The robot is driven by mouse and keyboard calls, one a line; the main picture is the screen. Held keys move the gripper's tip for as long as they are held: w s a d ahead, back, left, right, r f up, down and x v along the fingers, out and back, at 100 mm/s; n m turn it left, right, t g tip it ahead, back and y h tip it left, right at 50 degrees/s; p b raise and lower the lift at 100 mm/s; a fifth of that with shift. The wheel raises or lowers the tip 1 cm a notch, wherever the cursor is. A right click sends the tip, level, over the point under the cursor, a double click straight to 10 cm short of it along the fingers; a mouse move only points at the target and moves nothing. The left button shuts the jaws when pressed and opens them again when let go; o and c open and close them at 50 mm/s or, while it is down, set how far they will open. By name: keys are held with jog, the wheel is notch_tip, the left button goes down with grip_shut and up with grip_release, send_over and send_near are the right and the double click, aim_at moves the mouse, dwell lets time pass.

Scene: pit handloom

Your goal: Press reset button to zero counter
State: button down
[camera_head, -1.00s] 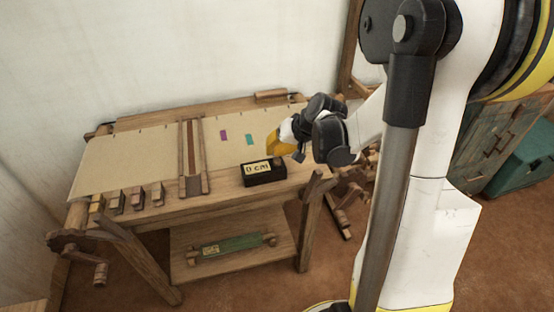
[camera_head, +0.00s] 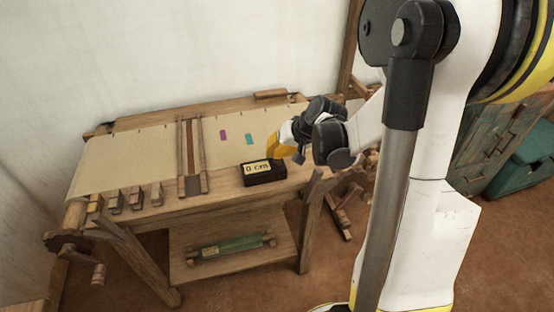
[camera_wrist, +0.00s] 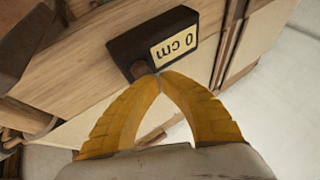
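The counter is a small black box (camera_head: 264,179) with a cream display reading "0 cm". It sits on the front wooden beam of the loom, in the head view. In the wrist view the counter (camera_wrist: 126,41) appears upside down, and a reddish-brown round button (camera_wrist: 139,69) shows on it near my fingertips. My gripper (camera_wrist: 160,76) has yellow fingers whose tips meet, with nothing held between them. The tips are at or just above the button; I cannot tell if they touch. In the head view my gripper (camera_head: 277,154) is over the counter's right end and hides the button.
The loom cloth (camera_head: 125,165) spreads behind the counter, with a purple patch and a teal patch. Several small wooden blocks (camera_head: 136,199) stand at the front left. A green roller (camera_head: 232,244) lies on the lower shelf. A teal chest (camera_head: 525,165) stands at the right.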

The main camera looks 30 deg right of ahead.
jog(key=shift+f+b, duration=0.35)
jog(key=shift+f, duration=0.05)
dwell(0.6)
jog(key=shift+r+p, duration=0.85)
jog(key=shift+r, duration=0.15)
notch_tip(320, 180, up, 5)
jog(key=p, duration=0.4)
dwell(0.5)
